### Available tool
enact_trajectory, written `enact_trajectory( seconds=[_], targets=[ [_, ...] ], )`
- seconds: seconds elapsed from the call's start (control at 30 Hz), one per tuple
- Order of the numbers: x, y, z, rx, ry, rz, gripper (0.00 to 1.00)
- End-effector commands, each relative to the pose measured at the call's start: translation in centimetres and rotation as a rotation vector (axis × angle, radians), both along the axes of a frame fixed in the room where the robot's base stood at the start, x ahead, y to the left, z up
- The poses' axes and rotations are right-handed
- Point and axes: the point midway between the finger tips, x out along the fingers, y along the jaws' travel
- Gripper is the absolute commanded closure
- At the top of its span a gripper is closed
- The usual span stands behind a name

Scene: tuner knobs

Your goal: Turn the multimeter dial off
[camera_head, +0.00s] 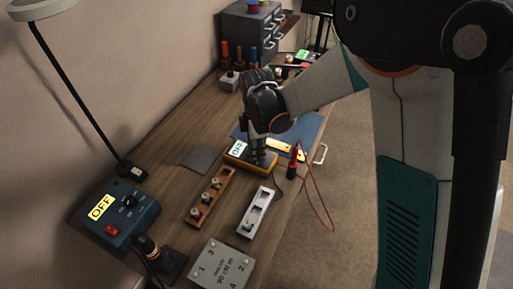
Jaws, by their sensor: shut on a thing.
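The yellow multimeter (236,161) lies on the wooden bench, near its right edge. Its small light screen (239,149) reads OFF. My gripper (257,158) reaches down from above onto the multimeter's face. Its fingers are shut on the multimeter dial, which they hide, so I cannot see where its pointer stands. A red probe (293,160) with a red lead is just right of the multimeter.
A blue box (121,213) with its own OFF label, knob and red button sits at the left. A grey plate (222,265), knob rack (211,197) and white tray (257,212) lie nearer. A lamp (70,85) and drawer cabinet (252,33) stand along the wall side.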

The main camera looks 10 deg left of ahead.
Motion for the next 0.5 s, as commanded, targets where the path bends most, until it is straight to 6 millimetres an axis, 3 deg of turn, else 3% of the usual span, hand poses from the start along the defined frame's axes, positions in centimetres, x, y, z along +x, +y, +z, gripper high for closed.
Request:
enact_trajectory(
  seconds=[0.5],
  targets=[
    [0.03, -0.01, 0.00, 0.000, -0.001, 0.151, 1.00]
  ],
)
